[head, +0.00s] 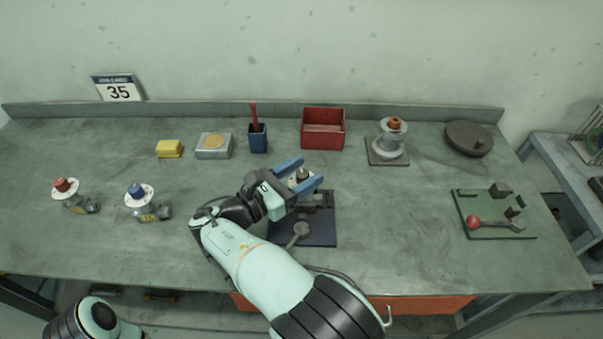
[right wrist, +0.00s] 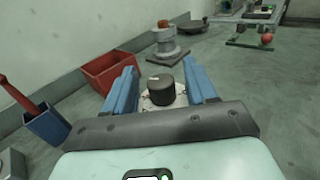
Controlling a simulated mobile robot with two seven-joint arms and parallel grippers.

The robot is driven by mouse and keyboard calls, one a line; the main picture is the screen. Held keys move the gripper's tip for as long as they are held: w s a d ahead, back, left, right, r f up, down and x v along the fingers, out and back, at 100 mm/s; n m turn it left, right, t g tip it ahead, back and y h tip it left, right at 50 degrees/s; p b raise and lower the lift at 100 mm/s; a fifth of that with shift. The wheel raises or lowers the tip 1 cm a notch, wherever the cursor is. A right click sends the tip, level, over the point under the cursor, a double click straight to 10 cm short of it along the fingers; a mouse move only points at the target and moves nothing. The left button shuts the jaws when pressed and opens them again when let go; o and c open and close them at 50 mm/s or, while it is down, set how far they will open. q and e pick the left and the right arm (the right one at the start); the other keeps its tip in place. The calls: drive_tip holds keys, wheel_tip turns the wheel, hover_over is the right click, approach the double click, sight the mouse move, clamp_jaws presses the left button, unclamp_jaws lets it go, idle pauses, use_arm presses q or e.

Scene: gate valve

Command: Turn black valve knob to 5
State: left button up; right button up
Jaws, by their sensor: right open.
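The black valve knob (right wrist: 160,90) is a short dark cylinder with a small light mark on its top. It sits above a white dial plate (right wrist: 163,104) whose numbers I cannot read. In the head view the knob (head: 303,174) is partly hidden by my right gripper (head: 309,170). The valve stands on a dark base plate (head: 318,233). My right gripper is open, with one blue finger on each side of the knob. In the right wrist view a gap shows between the knob and each finger (right wrist: 160,76). My left gripper is not in view.
A valve with a red knob (head: 61,185) and one with a blue knob (head: 137,190) stand at the left. A blue cup (head: 257,140), a red bin (head: 323,129) and a grey flanged piece (head: 390,140) stand behind. A green plate (head: 490,228) lies at the right.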

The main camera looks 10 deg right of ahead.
drive_tip(key=c, duration=1)
